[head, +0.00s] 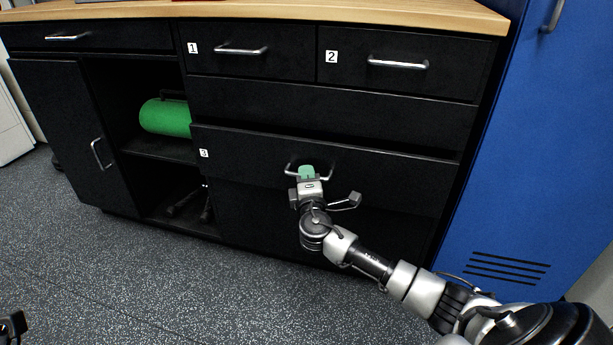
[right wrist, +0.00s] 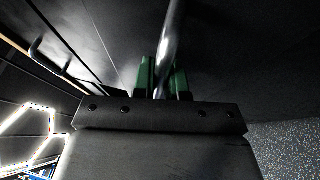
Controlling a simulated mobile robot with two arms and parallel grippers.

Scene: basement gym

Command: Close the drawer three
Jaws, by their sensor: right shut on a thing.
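Drawer three (head: 250,160) is the wide black drawer front with the white "3" label, below the drawers 1 and 2. Its front stands a little forward of the panel above, so it looks slightly open. Its silver bar handle (head: 289,169) also shows in the right wrist view (right wrist: 172,40). My right gripper (head: 307,173) is at this handle, with the bar between its green finger pads (right wrist: 163,80), shut on it. Part of the handle is hidden behind the fingers.
Drawer 1 (head: 280,50) and drawer 2 (head: 400,75) are shut under the wooden top (head: 300,10). A green rolled thing (head: 165,117) lies on the open shelf to the left. A blue cabinet (head: 545,150) stands close on the right. The speckled floor (head: 150,275) in front is clear.

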